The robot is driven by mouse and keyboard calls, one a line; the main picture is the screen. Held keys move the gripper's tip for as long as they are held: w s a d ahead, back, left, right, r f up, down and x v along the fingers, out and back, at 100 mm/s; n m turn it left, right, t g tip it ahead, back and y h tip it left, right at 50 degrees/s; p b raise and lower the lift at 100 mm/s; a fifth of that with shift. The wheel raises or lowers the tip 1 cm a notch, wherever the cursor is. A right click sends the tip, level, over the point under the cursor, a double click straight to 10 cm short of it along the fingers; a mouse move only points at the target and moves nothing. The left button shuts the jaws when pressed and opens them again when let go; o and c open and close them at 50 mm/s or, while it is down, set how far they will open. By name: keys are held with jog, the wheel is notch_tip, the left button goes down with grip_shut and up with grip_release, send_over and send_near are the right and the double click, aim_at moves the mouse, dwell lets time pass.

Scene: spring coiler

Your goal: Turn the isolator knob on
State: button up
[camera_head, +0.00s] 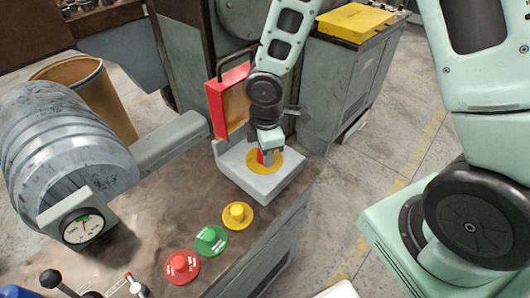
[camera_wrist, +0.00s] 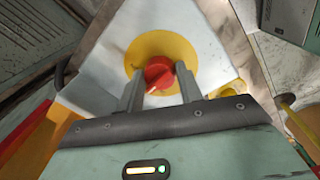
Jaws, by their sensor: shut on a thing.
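The isolator knob (camera_wrist: 158,72) is red with a pale pointer line, set on a round yellow plate (camera_wrist: 190,50). The plate also shows in the head view (camera_head: 287,161), on top of a light grey box (camera_head: 270,186) at the bench's far corner. In the wrist view the pointer line slants down to the left. My gripper (camera_wrist: 160,86) has its two fingers on either side of the knob and is shut on it. In the head view my gripper (camera_head: 266,158) points down onto the plate and hides most of the knob.
Red (camera_head: 181,266), green (camera_head: 211,240) and yellow (camera_head: 238,214) buttons stand on the bench in front of the box. A red-framed cover (camera_head: 219,108) stands upright behind the box. A gauge (camera_head: 84,228) and a large grey cylinder (camera_head: 62,140) are at left.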

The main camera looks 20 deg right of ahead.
aim_at(262, 158)
jog(key=m+b, duration=0.1)
jog(key=m, duration=0.3)
jog(key=shift+m, duration=0.3)
jog(key=m+b, duration=0.1)
jog(key=m, duration=0.3)
jog(key=shift+a+m, duration=0.1)
jog(key=shift+m, duration=0.3)
jog(key=o, duration=1)
jog(key=shift+r, duration=0.1)
jog(key=r, duration=1.1)
jog(key=a+r, duration=0.1)
jog(key=r, duration=0.5)
jog(key=shift+s+r, duration=0.1)
jog(key=shift+s, duration=0.25)
